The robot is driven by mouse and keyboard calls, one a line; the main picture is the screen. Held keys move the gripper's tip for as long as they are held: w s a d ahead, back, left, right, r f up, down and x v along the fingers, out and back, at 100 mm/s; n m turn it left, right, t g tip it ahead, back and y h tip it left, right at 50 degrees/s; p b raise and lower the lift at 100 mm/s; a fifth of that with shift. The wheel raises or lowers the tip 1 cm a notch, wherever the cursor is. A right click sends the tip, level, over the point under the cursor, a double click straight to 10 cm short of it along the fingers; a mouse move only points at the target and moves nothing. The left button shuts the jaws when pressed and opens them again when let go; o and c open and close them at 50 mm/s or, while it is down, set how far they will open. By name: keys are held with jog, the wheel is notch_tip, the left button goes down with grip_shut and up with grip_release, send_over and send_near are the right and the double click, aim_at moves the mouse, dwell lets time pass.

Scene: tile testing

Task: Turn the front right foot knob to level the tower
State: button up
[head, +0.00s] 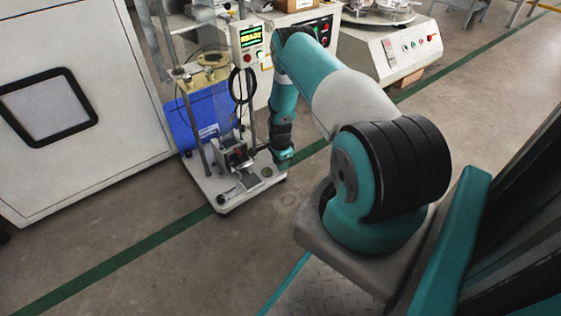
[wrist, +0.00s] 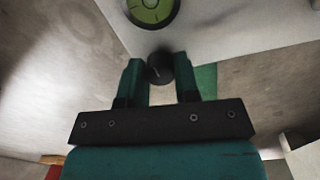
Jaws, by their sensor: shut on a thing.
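The tower (head: 227,194) stands on a pale base plate on the floor, with metal posts and a small clamp fixture on it. A dark round foot knob (wrist: 160,68) shows at the corner of the base plate (wrist: 225,30) in the wrist view. My gripper (wrist: 160,77) is shut on this knob, with one teal finger on each side. A round green bubble level (wrist: 152,10) sits on the plate just beyond the knob; its bubble is too small to read surely. In the head view my gripper (head: 282,166) is at the plate's right corner, and my wrist hides the knob.
A white cabinet (head: 75,120) stands left of the tower. A blue container (head: 200,115) is behind it. A control box with a lit display (head: 251,38) and a machine with buttons (head: 395,50) stand farther back. The floor in front is clear, with a green line (head: 120,260).

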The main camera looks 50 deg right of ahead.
jog(key=shift+f+m, duration=0.1)
jog(key=shift+m, duration=0.4)
jog(key=o, duration=0.6)
jog(key=shift+o, duration=0.2)
notch_tip(320, 180, up, 18)
jog(key=p, duration=0.8)
jog(key=shift+f+p, duration=0.25)
jog(key=shift+p, duration=0.05)
jog(key=shift+d, duration=0.15)
